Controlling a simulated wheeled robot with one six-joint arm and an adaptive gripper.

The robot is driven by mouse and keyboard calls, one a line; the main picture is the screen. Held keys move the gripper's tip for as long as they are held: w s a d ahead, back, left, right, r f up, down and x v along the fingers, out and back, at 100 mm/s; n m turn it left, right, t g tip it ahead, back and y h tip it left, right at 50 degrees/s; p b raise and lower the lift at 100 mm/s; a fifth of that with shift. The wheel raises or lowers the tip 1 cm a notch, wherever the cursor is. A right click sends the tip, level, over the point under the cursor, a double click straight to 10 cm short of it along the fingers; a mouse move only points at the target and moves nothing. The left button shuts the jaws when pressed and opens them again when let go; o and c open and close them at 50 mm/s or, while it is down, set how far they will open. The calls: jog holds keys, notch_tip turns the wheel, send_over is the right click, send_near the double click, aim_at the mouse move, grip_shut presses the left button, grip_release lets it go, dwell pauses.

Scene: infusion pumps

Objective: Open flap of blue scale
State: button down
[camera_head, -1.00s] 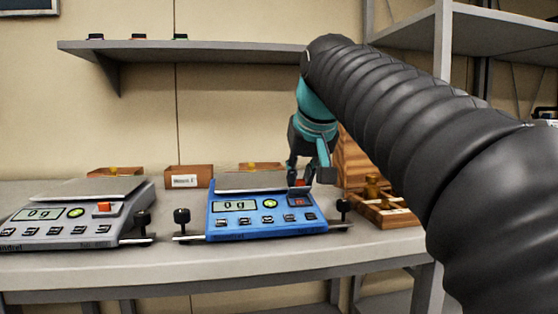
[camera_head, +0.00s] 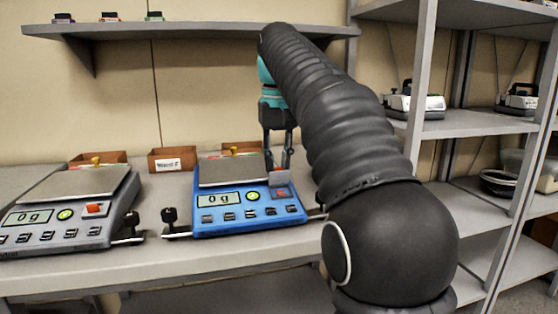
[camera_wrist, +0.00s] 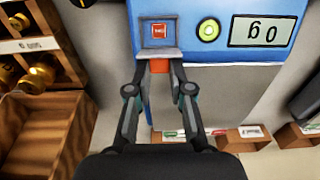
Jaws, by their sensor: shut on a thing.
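The blue scale (camera_head: 250,222) stands on the bench with its display reading 0 g; it also fills the top of the wrist view (camera_wrist: 200,60). Its small grey flap (camera_head: 279,178) stands raised at the right of the scale's front panel. In the wrist view the flap (camera_wrist: 158,53) shows as a grey strip below a red square button (camera_wrist: 158,31). My gripper (camera_head: 278,165) reaches down behind the flap. In the wrist view my gripper's fingertips (camera_wrist: 159,61) are at the flap's two sides, shut on it. An orange patch shows between them.
A grey scale (camera_head: 70,212) with a red flap area stands to the left. Wooden boxes (camera_head: 172,159) line the wall behind. Knobs on rods (camera_head: 169,222) stick out beside the blue scale. Shelves (camera_head: 450,125) with devices stand at right.

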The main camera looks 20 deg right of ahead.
jog(key=shift+w+g, duration=0.15)
jog(key=shift+g, duration=0.15)
dwell(0.4)
jog(key=c, duration=1)
grip_release()
jog(key=shift+c, duration=0.2)
